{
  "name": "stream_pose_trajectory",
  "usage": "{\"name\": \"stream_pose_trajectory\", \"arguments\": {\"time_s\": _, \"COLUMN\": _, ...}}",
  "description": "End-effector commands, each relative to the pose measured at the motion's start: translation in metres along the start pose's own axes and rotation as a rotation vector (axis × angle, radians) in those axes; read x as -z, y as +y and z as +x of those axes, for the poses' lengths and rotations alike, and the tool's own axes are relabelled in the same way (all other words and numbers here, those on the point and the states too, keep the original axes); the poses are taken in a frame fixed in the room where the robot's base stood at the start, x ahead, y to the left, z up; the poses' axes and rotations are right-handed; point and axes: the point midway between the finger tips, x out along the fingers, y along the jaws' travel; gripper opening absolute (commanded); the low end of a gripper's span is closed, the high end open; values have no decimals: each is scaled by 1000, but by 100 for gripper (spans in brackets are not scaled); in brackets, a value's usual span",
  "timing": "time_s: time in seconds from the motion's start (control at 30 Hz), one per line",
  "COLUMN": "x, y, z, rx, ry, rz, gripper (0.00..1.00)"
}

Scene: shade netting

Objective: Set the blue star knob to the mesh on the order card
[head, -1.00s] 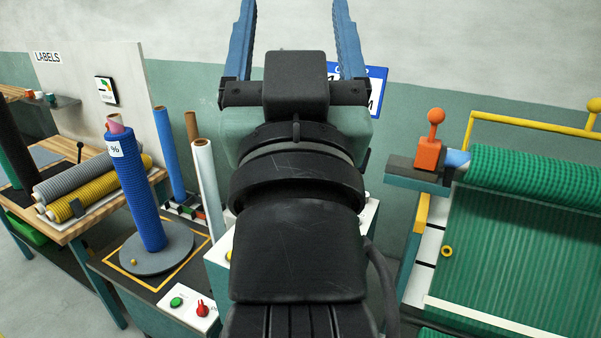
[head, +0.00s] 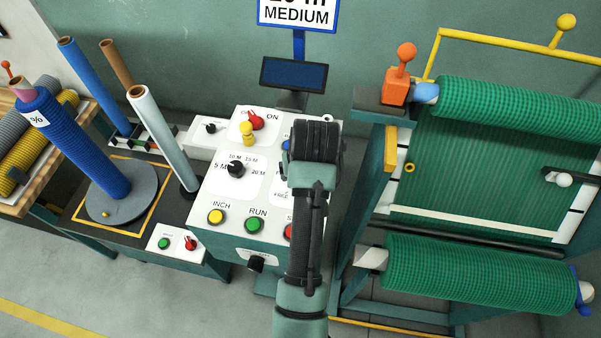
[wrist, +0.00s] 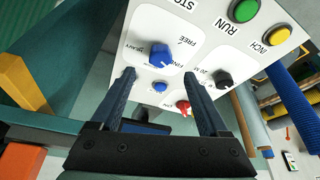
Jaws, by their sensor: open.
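The order card (head: 298,14) at the top of the head view reads MEDIUM under a partly cut-off length. The blue star knob (wrist: 162,55) is on the white panel in the wrist view, which shows the panel upside down. Labels around it include FREE and HEAVY; another is partly covered by a finger. The knob's white mark faces lower right there, its exact setting unclear. My gripper (wrist: 160,74) is open and empty, its fingers spread to either side of the knob's line, with the knob ahead of the tips. In the head view my arm hides the knob and the fingers.
The white panel (head: 210,188) also carries a black length dial (head: 236,169), a red switch (head: 255,121), a yellow knob (head: 247,133) and INCH and RUN buttons. A small blue button (wrist: 160,87) is near the knob.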

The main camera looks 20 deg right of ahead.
Motion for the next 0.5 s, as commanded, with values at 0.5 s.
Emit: {"name": "stream_pose_trajectory", "arguments": {"time_s": 0.5, "x": 1, "y": 0, "z": 73, "rx": 0, "ry": 1, "rz": 1, "gripper": 78}}
